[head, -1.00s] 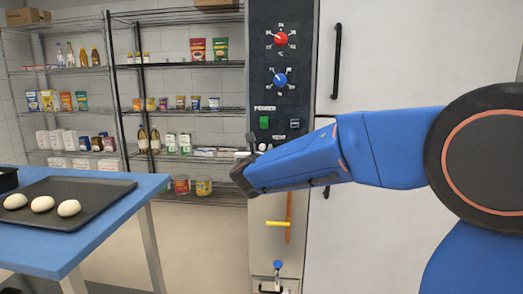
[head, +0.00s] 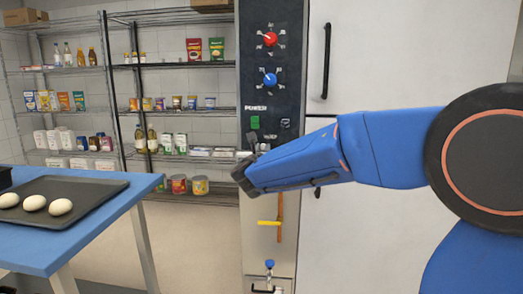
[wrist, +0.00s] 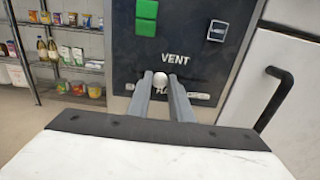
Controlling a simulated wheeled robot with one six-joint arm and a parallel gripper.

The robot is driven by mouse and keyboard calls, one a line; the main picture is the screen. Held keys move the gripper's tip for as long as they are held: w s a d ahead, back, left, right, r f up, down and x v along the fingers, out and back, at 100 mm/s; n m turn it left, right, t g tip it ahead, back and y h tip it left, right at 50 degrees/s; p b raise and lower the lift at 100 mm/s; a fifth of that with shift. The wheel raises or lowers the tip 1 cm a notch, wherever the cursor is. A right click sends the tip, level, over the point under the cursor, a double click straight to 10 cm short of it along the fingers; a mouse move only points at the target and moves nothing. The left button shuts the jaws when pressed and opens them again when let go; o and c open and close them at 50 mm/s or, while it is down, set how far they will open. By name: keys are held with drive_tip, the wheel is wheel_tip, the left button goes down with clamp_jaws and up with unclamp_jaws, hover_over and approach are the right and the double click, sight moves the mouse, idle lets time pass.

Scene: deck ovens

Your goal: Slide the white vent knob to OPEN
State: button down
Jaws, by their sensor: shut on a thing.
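The white vent knob (wrist: 160,82) shows in the wrist view on the dark oven panel (wrist: 118,50), just below the word VENT. The two grey fingers of my gripper (wrist: 160,77) stand one on each side of the knob and are shut on it. The fingers hide most of the slot and lettering around the knob, so I cannot read the OPEN mark. In the head view my gripper (head: 247,155) is at the panel below the green power button (head: 254,122). I cannot make out the knob clearly there.
A red dial (head: 270,39) and a blue dial (head: 270,79) sit higher on the panel. A white door with a black handle (head: 326,60) is to the right. An orange lever with a yellow grip (head: 269,223) is below. A blue table (head: 95,229) with a dough tray (head: 92,206) stands left.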

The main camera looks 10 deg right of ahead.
drive_tip(key=s+d, duration=0.2)
drive_tip(key=d, duration=0.6)
drive_tip(key=shift+s, duration=0.3)
drive_tip(key=shift+d, duration=0.1)
drive_tip(key=c, duration=1.6)
unclamp_jaws()
drive_tip(key=shift+d, duration=0.1)
drive_tip(key=v, duration=1.7)
drive_tip(key=shift+s, duration=0.2)
